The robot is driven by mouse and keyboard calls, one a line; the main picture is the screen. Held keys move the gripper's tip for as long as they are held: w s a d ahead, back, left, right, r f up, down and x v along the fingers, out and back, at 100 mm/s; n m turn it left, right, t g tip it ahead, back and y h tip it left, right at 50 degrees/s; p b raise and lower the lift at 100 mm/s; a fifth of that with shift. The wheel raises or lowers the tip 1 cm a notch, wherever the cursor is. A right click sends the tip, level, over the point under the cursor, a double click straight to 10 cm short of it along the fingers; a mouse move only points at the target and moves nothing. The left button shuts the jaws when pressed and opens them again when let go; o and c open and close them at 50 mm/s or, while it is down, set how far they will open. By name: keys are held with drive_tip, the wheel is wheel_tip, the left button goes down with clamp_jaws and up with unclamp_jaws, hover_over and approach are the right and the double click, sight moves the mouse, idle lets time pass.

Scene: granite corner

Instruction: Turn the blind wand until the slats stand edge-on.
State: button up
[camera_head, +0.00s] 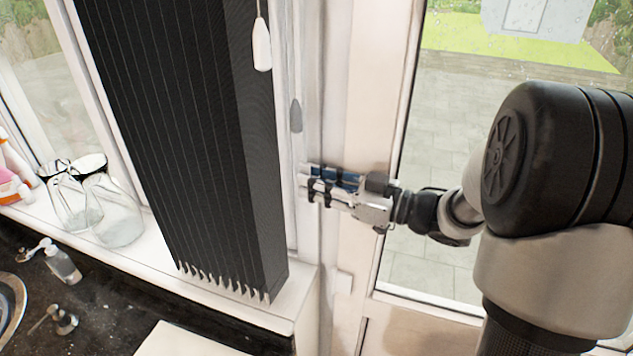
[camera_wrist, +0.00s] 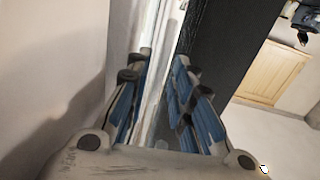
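The blind (camera_head: 190,130) is a tall bundle of dark vertical slats hanging in front of the window. Its slats are close together, with a row of light lower ends just above the sill. I cannot clearly make out a separate wand. My gripper (camera_head: 308,180) points left beside the white window frame, right of the blind and below the pull. In the wrist view its blue-padded fingers (camera_wrist: 157,70) are apart, with pale upright strips showing beyond them. I see nothing held between them.
Glass vessels (camera_head: 120,215) stand on the white sill left of the blind. A soap bottle (camera_head: 62,262) and a tap (camera_head: 62,318) are on the dark counter. A grey pull-shaped patch (camera_head: 296,115), perhaps a shadow, shows on the frame. A glazed door (camera_head: 440,170) lies behind my arm.

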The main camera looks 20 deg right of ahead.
drive_tip(key=shift+o, duration=0.3)
drive_tip(key=v, duration=1.2)
drive_tip(key=shift+c, duration=0.5)
